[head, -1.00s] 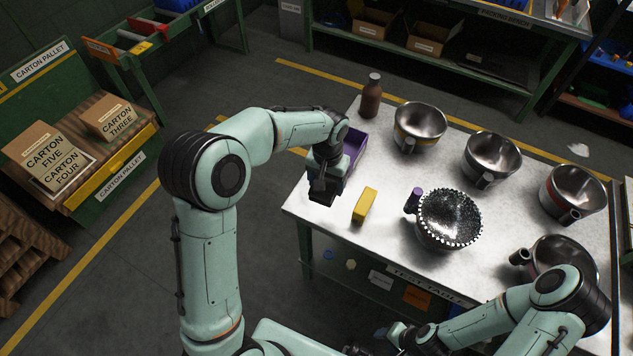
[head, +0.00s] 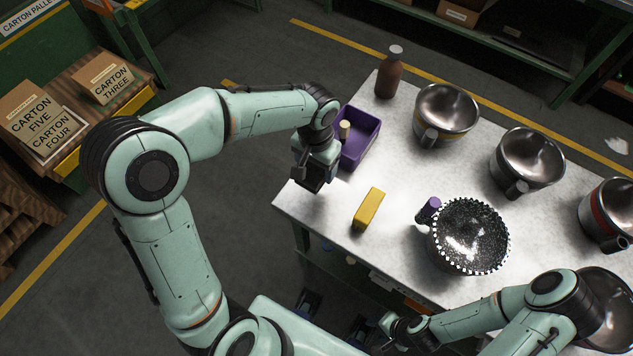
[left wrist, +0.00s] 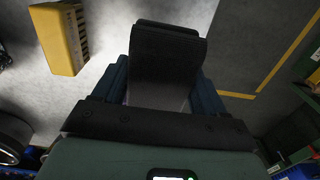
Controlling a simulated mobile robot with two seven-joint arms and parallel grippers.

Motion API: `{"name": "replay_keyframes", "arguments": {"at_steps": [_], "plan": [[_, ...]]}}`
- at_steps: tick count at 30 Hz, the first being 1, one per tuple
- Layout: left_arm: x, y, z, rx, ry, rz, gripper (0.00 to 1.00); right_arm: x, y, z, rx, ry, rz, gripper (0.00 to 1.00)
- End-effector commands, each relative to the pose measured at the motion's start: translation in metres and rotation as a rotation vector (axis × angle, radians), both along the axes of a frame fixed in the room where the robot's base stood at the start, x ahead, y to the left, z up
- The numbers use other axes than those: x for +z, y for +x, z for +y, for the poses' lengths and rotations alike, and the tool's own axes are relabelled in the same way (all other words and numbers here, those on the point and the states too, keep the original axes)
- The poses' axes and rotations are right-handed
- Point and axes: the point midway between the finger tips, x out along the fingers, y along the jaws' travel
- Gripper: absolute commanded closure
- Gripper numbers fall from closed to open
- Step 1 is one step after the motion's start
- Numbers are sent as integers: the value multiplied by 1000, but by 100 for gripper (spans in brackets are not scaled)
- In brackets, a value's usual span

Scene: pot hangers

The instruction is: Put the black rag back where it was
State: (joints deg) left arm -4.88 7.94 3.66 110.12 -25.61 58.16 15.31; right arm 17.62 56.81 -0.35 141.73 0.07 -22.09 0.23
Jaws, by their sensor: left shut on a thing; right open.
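The black rag (left wrist: 168,55) is a dark, flat-looking piece between the fingers of my left gripper (left wrist: 160,85) in the left wrist view. My left gripper (head: 312,182) is shut on it, near the table's left edge in the head view. There the rag is hard to tell from the dark fingers. Whether it touches the table is unclear. My right gripper (head: 392,330) is open and empty near the bottom of the head view, at the table's front side; its fingers show only in part.
A purple bin (head: 375,140) stands right of my left gripper, with a pale cylinder in it. A yellow block (head: 368,209) lies nearer the front. A brown bottle (head: 389,78), several steel pots (head: 447,108) and a dark speckled, studded-rim pot (head: 468,236) occupy the table (head: 330,205).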

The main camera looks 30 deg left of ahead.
Motion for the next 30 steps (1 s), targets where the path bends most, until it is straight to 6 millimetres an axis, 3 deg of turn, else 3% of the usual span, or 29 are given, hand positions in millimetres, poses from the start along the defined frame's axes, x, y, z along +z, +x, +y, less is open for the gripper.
{"name": "replay_keyframes", "arguments": {"at_steps": [3, 10, 17, 30], "plan": [[-26, -1, 0, -1, 1, 4, 67, -4, -2, 0, 0, 0, 1, 53], [-47, 0, 0, 1, 0, 1, 67, -6, -2, 0, 1, 0, 2, 53], [-80, 0, 0, 0, 0, 2, 67, -10, -4, 0, 0, 0, 4, 53], [-88, 0, 0, 0, 0, -1, 67, -14, -6, 0, 0, 0, 6, 53]]}}
